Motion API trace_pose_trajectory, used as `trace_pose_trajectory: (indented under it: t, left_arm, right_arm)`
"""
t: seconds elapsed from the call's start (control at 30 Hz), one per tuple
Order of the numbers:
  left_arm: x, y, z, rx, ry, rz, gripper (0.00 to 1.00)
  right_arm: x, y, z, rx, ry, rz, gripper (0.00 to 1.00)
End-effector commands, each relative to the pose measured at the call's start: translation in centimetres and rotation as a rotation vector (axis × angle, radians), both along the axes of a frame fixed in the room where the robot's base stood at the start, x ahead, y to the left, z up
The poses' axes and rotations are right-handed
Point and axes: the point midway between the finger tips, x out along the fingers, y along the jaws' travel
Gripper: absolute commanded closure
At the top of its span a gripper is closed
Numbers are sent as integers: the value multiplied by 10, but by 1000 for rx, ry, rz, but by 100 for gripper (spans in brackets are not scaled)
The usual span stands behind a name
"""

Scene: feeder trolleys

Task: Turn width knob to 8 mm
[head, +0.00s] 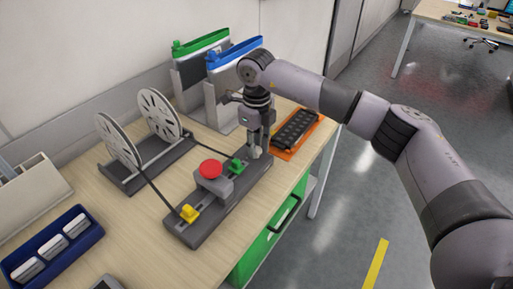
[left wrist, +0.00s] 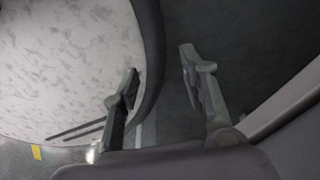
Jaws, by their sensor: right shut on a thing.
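The dark grey feeder device (head: 208,215) lies on the wooden bench. It carries a yellow piece (head: 188,213) at its near end, a red round button (head: 210,169) on a raised block and a green piece (head: 237,165) farther back. My right gripper (head: 255,152) points down at the device's far end, just right of the green piece, shut on what seems to be the width knob. The fingers hide the knob, and no scale or setting can be read. My left gripper (left wrist: 160,64) is open in the left wrist view, with nothing between its fingers.
Two white reels (head: 158,114) stand in a dark rack left of the device. Upright cartridges with green (head: 200,43) and blue (head: 235,52) tops stand behind. An orange tray (head: 297,134) lies right of my gripper. A blue tray (head: 20,275) holds white pieces at front left.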

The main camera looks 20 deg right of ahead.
Motion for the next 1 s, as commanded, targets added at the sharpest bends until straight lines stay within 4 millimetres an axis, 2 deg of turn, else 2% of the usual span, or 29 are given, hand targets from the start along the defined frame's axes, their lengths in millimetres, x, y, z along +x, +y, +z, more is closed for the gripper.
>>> trace_pose_trajectory:
  t: [0.67,0.7,1.0]
  left_arm:
    - [0,0,-4,0,0,0,60]
    - [0,0,-4,0,0,0,60]
    - [0,0,-4,0,0,0,60]
  right_arm:
    - [1,-1,2,0,-4,65,100]
    - [1,-1,2,0,-4,65,76]
    - [1,0,1,0,-2,64,56]
